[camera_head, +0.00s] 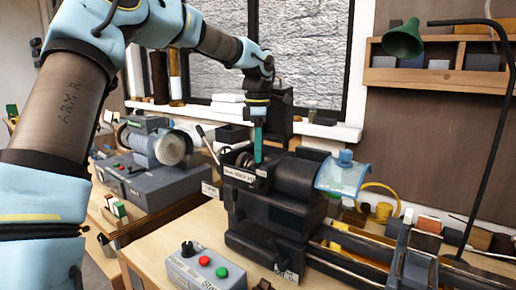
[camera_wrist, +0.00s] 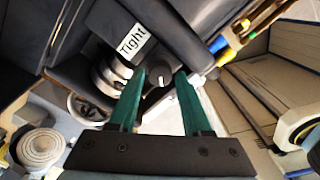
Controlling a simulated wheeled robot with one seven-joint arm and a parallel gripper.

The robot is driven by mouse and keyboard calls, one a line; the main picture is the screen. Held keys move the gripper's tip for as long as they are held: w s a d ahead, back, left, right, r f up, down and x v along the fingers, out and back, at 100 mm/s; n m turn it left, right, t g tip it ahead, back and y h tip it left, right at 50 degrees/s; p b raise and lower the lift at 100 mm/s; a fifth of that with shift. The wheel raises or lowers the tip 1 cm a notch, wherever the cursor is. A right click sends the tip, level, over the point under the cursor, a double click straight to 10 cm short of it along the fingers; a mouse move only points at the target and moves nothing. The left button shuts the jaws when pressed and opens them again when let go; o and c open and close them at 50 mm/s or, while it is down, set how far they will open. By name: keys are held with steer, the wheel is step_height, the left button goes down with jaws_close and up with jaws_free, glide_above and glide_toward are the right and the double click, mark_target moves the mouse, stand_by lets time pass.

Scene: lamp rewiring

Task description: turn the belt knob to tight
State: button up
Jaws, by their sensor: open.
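In the wrist view the "Tight" label (camera_wrist: 132,40) is on the dark machine housing. Just below it, a small grey knob-like part (camera_wrist: 159,78) shows between the tips of my gripper (camera_wrist: 161,76). My gripper's two green fingers are apart, with a gap around this part; I cannot tell whether either touches it. In the head view my gripper (camera_head: 258,158) points down at the top of the dark lathe headstock (camera_head: 268,219), beside its belt pulleys (camera_head: 236,155). The knob itself is hidden there by the fingers and housing.
A clear blue shield (camera_head: 342,177) stands right of the headstock. A grey switch box (camera_head: 203,270) with red and green buttons is in front. A second grey machine (camera_head: 150,180) stands at left. A green lamp (camera_head: 403,42) hangs at upper right.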

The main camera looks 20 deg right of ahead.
jaws_close()
stand_by(0.3)
steer(key=shift+m, duration=0.4)
steer(key=m, duration=0.3)
steer(key=shift+d+r+m, duration=0.1)
steer(key=shift+m, duration=0.3)
steer(key=m, duration=0.5)
steer(key=shift+w, duration=0.1)
steer(key=m, duration=0.4)
steer(key=shift+d+m, duration=0.1)
steer(key=shift+m, duration=2.6)
